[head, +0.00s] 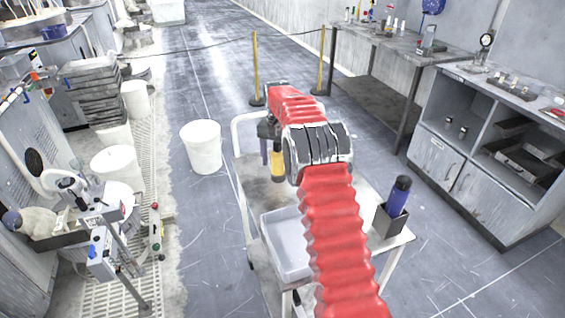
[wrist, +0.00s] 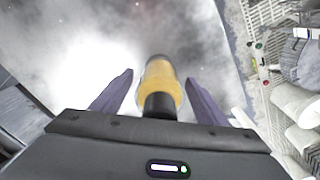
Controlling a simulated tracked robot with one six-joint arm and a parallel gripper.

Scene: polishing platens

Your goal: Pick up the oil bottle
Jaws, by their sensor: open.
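The oil bottle looks like a small yellow bottle with a dark cap. In the head view the bottle (head: 278,165) is at the far part of a grey cart, partly hidden by my arm. In the wrist view the bottle (wrist: 160,82) lies between the two purple fingers of my gripper (wrist: 160,75), with a visible gap on each side. My gripper is open, and its fingers do not seem to touch the bottle. In the head view my gripper (head: 270,152) is mostly hidden behind my red-sleeved arm.
The cart (head: 262,192) also carries a clear plastic bin (head: 283,250) and a dark holder (head: 388,221) with a blue bottle (head: 399,192). A white bucket (head: 202,148) stands on the floor left of the cart. Benches (head: 470,120) line the right wall.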

